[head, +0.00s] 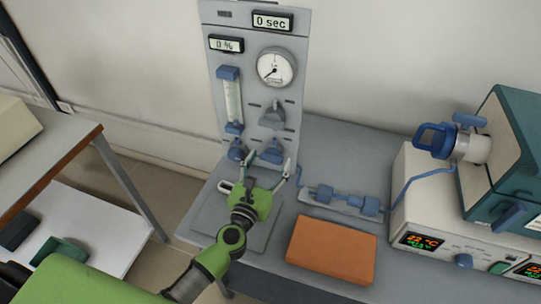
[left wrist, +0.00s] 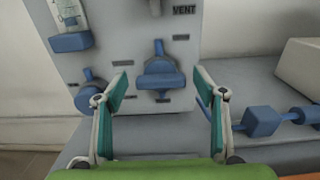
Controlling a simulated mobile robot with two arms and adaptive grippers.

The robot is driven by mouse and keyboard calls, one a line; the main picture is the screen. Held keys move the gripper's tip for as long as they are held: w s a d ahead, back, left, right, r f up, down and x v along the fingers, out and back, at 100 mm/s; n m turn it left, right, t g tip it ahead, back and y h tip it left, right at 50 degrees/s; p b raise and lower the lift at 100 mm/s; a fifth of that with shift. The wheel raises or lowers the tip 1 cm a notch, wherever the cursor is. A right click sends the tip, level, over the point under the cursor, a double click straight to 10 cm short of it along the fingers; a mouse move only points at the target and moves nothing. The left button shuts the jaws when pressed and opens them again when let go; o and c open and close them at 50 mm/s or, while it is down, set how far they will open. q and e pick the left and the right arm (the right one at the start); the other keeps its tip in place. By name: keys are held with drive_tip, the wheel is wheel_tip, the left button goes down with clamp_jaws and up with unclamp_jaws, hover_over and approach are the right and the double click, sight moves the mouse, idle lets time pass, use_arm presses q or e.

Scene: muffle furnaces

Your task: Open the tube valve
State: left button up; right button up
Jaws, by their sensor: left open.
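A grey control panel (head: 243,55) stands upright at the back of the bench. A blue valve knob (head: 272,152) sits at its lower right, and a second blue knob (head: 238,150) at its lower left. A grey knob (head: 272,115) is above. I cannot read which is the tube valve. My left gripper (head: 272,174) is open and empty in front of the lower-right blue knob. In the left wrist view, that knob (left wrist: 160,73) appears centred between the spread fingers (left wrist: 161,92), beyond their tips. The other blue knob (left wrist: 88,94) is partly hidden by the left finger. My right gripper is not in view.
An orange block (head: 332,250) lies on the bench right of my arm. Blue tube fittings (head: 345,200) link by tubing towards a furnace (head: 440,200) at the right. A gauge (head: 276,68) and a flowmeter (head: 232,100) are on the panel. A side table (head: 50,150) stands left.

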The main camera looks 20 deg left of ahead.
use_arm(q)
drive_tip(key=shift+w, duration=0.8)
drive_tip(key=c, duration=1.1)
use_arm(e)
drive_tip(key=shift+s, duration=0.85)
